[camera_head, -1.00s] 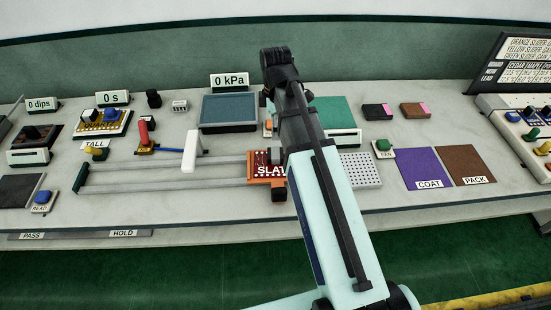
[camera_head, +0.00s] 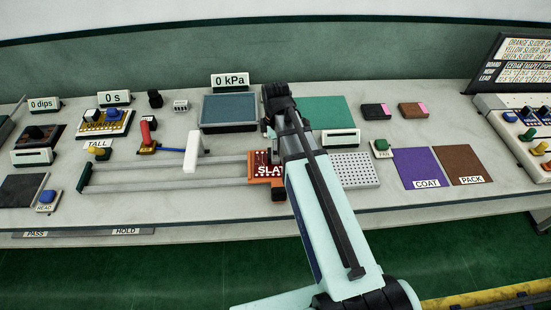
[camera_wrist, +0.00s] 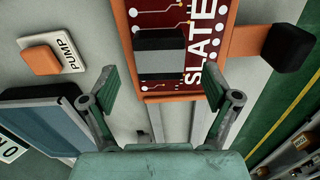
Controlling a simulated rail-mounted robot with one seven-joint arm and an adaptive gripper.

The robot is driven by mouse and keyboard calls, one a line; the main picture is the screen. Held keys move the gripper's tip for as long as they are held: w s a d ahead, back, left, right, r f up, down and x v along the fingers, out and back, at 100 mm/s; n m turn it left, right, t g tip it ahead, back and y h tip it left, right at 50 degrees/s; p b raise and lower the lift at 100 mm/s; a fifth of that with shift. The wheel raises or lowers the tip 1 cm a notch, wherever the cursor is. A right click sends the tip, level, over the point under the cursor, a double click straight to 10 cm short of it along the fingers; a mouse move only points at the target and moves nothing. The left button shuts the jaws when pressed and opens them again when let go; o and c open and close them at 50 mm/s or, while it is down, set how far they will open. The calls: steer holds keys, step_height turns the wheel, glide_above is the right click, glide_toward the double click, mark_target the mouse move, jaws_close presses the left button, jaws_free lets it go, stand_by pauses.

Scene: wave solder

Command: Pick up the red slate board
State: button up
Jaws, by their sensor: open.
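The red slate board (camera_head: 263,170) sits in an orange carrier at the right end of the rails, partly hidden by my arm in the head view. In the wrist view the board (camera_wrist: 150,14) is red with white traces and SLATE lettering, and a dark block (camera_wrist: 160,52) stands on it. My gripper (camera_wrist: 160,84) is open and empty, its two fingers apart at either side of the board's near end. I cannot tell the height between the fingers and the board. In the head view my arm hides the fingers.
An orange PUMP button (camera_wrist: 41,60) and a blue-grey screen (camera_wrist: 38,125) lie left of my gripper in the wrist view. A black knob (camera_wrist: 287,48) is at right. A white upright block (camera_head: 193,152) stands by the rails. A perforated plate (camera_head: 357,170) lies right of my arm.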

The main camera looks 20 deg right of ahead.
steer(key=shift+f+p, duration=0.65)
steer(key=shift+f, duration=1.45)
steer(key=c, duration=1.6)
steer(key=shift+c, duration=0.2)
steer(key=shift+r, duration=0.2)
